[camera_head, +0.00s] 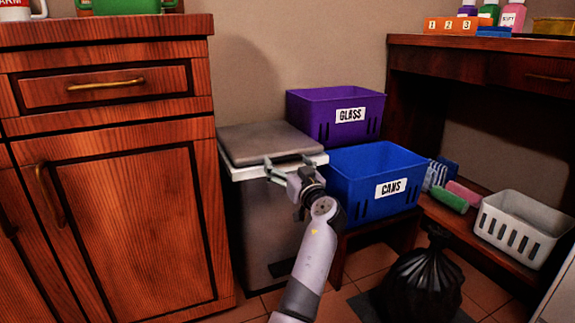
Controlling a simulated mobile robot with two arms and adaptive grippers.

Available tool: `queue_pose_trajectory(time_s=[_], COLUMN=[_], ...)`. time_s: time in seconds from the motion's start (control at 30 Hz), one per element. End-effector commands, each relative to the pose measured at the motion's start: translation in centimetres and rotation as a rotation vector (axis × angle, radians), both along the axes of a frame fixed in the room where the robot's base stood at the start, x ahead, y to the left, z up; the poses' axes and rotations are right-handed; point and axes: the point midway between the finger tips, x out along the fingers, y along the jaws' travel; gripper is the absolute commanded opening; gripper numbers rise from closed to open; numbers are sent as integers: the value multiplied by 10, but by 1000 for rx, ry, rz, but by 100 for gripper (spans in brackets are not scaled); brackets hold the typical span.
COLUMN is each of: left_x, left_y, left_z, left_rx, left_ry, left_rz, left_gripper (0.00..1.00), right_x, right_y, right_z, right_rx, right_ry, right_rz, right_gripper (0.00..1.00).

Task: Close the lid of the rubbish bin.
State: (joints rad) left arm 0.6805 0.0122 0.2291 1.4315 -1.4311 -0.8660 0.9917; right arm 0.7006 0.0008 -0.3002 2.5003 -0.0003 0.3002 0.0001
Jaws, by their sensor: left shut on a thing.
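The rubbish bin (262,225) is a tall grey box with a pale rim, standing between the wooden cabinet and the blue crate. Its grey lid (262,140) lies flat, or nearly flat, over the top; I cannot tell whether a small gap is left. My left gripper (286,166) is at the front edge of the lid, beside the pale rim, and is shut on the lid's edge. The gripper and my arm hide part of the bin's front right. My right gripper is not in view.
A wooden cabinet (125,225) stands close on the left. A purple GLASS crate (312,105) and a blue CANS crate (350,185) stand right of the bin. A black rubbish bag (424,285) sits on the floor. A white basket (520,228) is on a low shelf.

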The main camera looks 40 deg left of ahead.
Motion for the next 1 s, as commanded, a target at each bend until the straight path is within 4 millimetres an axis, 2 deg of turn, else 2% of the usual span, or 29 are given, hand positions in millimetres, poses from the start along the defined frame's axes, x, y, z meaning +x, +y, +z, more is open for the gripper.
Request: queue_pose_trajectory(time_s=[0.03,0.27,0.3,0.53,0.87,1.0], left_x=[0,0,0,0,0,-4], left_y=[0,0,0,0,0,-9], left_z=[-14,-16,-16,-11,-8,-9], left_rx=[-19,-22,-24,-16,-10,-10], left_ry=[16,18,18,13,9,9], left_rz=[4,2,2,1,1,0], left_gripper=[33,33,84,99,100,100], right_x=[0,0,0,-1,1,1], right_y=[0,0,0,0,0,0], right_z=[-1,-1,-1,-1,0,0], right_rx=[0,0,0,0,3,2], right_ry=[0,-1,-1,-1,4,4], right_rz=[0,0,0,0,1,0], right_gripper=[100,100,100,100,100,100])
